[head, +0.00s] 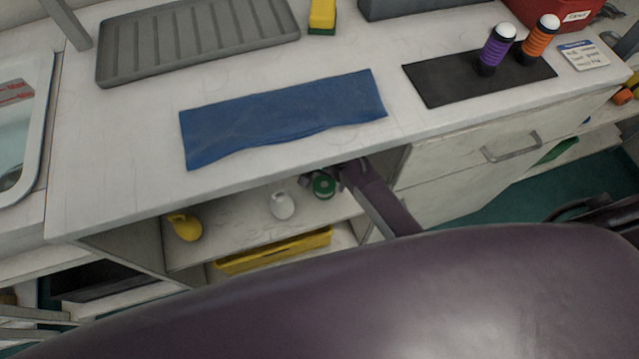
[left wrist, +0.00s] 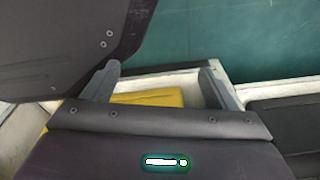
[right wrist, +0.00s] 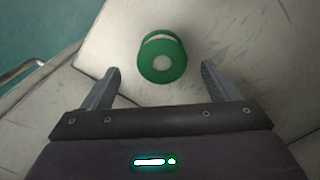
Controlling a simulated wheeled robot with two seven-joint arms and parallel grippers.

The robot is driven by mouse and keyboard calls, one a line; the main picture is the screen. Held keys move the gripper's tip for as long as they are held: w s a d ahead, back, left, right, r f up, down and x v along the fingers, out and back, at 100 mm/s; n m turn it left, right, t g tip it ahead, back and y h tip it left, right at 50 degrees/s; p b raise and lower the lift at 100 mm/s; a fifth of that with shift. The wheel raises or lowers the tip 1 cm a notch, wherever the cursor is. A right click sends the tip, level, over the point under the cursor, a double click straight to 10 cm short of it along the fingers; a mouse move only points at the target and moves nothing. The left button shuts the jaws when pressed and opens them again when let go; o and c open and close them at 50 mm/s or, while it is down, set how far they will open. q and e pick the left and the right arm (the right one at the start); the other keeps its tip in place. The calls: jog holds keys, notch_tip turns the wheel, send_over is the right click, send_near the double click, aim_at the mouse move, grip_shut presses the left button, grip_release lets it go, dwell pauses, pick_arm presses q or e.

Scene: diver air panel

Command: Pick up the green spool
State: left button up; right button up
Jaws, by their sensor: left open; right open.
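The green spool (head: 323,187) sits on the open shelf under the counter, at its right end. In the right wrist view the green spool (right wrist: 162,58) has a pale round centre and shows between and just beyond my fingertips, with a gap on each side. My right gripper (right wrist: 160,69) is open and empty. In the head view my right gripper (head: 338,179) reaches into the shelf opening beside the spool and partly hides the space there. My left gripper (left wrist: 160,66) is open and empty, seen only in its wrist view.
A white item (head: 282,205) and a yellow item (head: 185,226) share the shelf, left of the spool. A yellow tray (head: 275,250) lies below. The countertop edge overhangs the shelf, with a blue cloth (head: 283,115) on top. A drawer front (head: 500,145) is right of the opening.

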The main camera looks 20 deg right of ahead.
aim_at(324, 185)
notch_tip(324, 185, down, 5)
jog(key=shift+w+b, duration=0.15)
jog(key=shift+b, duration=0.4)
jog(key=shift+f, duration=0.15)
pick_arm(q)
jog(key=w, duration=0.2)
jog(key=shift+w+d+r, duration=0.2)
jog(key=shift+w+r, duration=0.15)
pick_arm(e)
jog(key=shift+c, duration=0.4)
jog(key=c, duration=1)
